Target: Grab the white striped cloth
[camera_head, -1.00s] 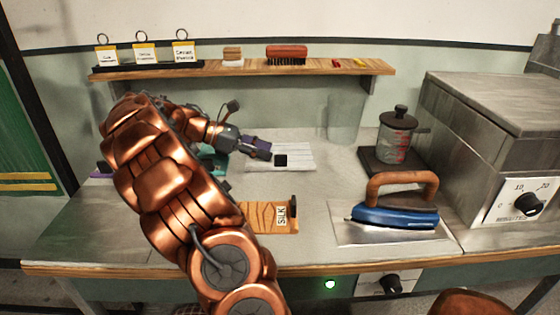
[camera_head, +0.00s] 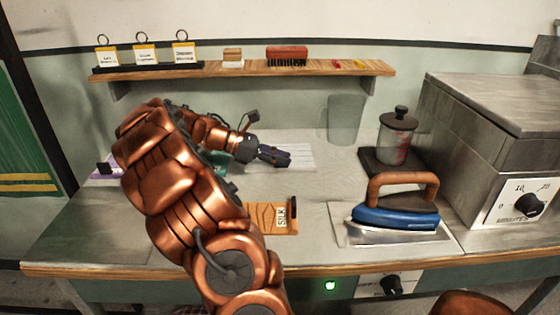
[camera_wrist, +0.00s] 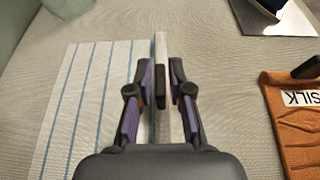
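The white striped cloth (camera_wrist: 87,110) lies flat on the counter, white with thin blue lines. A small black tab (camera_wrist: 161,88) stands at its right edge in the wrist view. My gripper (camera_wrist: 161,84) is over that edge, its two fingers on either side of the tab with a narrow gap showing on each side. In the head view the cloth (camera_head: 304,157) shows behind and beside my gripper (camera_head: 288,159), which hides part of it and the tab.
A brown board marked SILK (camera_head: 270,218) lies in front of the cloth. A blue iron (camera_head: 396,216) rests on a metal plate to the right. A lidded glass jar (camera_head: 397,138) stands behind it. A shelf (camera_head: 230,70) runs above. A purple item (camera_head: 103,172) lies at left.

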